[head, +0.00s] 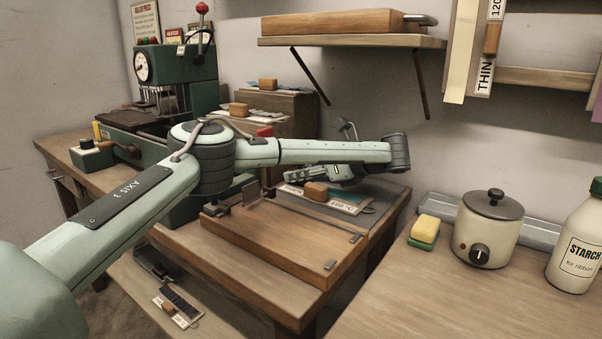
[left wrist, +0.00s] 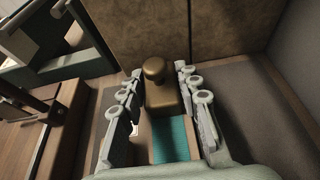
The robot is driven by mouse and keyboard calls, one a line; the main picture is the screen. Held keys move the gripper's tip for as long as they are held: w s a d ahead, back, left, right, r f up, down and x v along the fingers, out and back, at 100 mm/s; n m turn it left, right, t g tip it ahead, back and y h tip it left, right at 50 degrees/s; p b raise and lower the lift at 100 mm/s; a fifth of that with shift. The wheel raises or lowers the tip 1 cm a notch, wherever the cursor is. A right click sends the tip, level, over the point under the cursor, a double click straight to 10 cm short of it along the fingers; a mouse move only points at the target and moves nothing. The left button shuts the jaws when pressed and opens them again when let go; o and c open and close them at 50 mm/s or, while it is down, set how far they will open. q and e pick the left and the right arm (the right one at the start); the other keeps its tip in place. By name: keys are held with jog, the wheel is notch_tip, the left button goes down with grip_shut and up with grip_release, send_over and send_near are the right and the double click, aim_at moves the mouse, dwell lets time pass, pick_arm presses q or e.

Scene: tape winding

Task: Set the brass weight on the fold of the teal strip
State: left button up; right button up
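The brass weight (left wrist: 160,92), a block with a round knob on top, stands upright between the fingers of my left gripper (left wrist: 160,72) in the left wrist view. Both fingers lie close along its sides and appear shut on it. The teal strip (left wrist: 170,138) shows just on the camera's side of the weight. Whether the weight touches the strip is hidden, and I cannot make out the fold. In the head view my left gripper (head: 297,176) is low over the back of the wooden bench, pointing left. My right gripper is not in view.
A wooden-handled block (head: 315,191) and a 150°C card (head: 345,207) are close below my left gripper. A green press (head: 175,75) stands at the left. A shelf (head: 350,41) hangs above. A pot (head: 487,230), sponge (head: 425,229) and starch bottle (head: 578,245) stand right.

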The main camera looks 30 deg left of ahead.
pick_arm(q)
jog(key=o, duration=0.3)
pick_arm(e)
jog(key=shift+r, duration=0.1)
pick_arm(q)
jog(key=shift+r, duration=0.15)
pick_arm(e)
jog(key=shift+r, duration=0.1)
pick_arm(q)
jog(key=shift+r, duration=0.2)
jog(key=p+v, duration=0.1)
jog(key=v, duration=0.3)
jog(key=shift+w, duration=0.1)
jog(key=v, duration=0.7)
jog(key=shift+d+f+p, duration=0.1)
jog(key=shift+d+p, duration=0.05)
jog(key=shift+p, duration=0.25)
jog(key=shift+d, duration=0.35)
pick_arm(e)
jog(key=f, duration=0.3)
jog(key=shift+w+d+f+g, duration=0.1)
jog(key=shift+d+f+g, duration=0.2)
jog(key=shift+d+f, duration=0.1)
pick_arm(q)
jog(key=shift+s, duration=0.25)
